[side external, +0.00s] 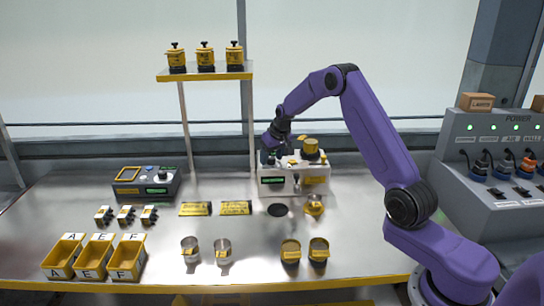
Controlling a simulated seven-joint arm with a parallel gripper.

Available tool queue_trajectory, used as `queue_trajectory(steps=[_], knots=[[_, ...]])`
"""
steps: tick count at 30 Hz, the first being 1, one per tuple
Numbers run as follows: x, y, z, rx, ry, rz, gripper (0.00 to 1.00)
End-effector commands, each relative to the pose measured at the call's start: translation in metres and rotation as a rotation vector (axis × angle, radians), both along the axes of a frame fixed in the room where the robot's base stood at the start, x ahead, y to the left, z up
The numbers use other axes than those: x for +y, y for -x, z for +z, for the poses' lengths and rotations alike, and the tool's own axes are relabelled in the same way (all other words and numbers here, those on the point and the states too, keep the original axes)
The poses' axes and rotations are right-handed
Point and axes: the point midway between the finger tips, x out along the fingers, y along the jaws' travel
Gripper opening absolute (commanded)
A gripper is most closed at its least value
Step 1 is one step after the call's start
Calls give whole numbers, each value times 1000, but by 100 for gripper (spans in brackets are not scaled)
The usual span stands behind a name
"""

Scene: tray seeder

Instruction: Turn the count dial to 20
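The seeder (312,186) is a white box with yellow parts and a small green display on its front, standing at the back middle of the bench. A yellow hopper (311,148) sits on its top right. My gripper (283,160) points down at the top left of the seeder, close to or touching it. The count dial cannot be made out; the gripper may be covering it. The fingers are too small and dark to tell whether they are open or shut. The figures on the display are too small to read.
A grey device (146,187) with a green display stands at left. Yellow bins (94,259), metal cups (223,252) and yellow-topped cups (290,252) line the front. A shelf (204,73) holds yellow canisters. A power panel (500,150) stands at right.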

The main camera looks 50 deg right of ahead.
Motion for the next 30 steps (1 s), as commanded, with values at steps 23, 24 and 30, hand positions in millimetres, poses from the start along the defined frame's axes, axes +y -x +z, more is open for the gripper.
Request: queue_trajectory(steps=[23,24,30], knots=[[9,35,90,-6,2,0,59],[10,38,97,-5,2,0,59],[14,52,133,-4,2,0,59]])
